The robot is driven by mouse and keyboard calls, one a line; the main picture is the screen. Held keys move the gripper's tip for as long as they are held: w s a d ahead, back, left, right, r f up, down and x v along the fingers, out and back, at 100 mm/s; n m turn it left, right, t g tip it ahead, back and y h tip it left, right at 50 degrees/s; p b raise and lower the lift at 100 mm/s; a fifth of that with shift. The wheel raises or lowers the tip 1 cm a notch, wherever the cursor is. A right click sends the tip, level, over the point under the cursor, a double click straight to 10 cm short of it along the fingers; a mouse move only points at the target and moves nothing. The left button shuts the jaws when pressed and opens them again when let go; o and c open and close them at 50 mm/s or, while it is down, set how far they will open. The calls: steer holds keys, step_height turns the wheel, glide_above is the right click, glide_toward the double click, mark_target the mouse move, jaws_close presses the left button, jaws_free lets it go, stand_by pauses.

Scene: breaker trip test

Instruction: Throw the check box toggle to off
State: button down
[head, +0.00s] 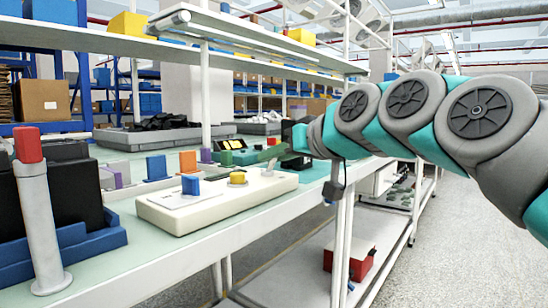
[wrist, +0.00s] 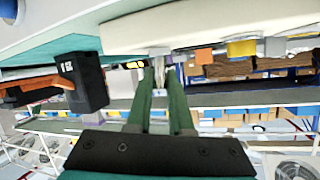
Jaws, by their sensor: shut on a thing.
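The check box is a long cream box (head: 215,203) on the bench in the head view, with a blue block (head: 190,185) and a yellow knob (head: 237,178) on top. In the wrist view the box (wrist: 190,32) lies along the top edge. My gripper (head: 268,157) is at the right end of the box, its green fingers pointing left. In the wrist view the fingers (wrist: 162,72) are shut on a small pale toggle (wrist: 158,51) standing on the box. The fingers hide part of the toggle, and I cannot tell its exact setting.
A red-topped grey post (head: 38,215) stands at the left front. Small coloured blocks, including a blue one (head: 156,167) and an orange one (head: 187,161), stand behind the box. A shelf (head: 240,40) runs above. A black item (wrist: 80,82) is left of the fingers in the wrist view.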

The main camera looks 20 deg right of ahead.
steer(key=c, duration=0.8)
jaws_free()
steer(key=shift+c, duration=0.2)
steer(key=v, duration=0.7)
steer(key=shift+s+d+r, duration=0.2)
steer(key=shift+s, duration=0.15)
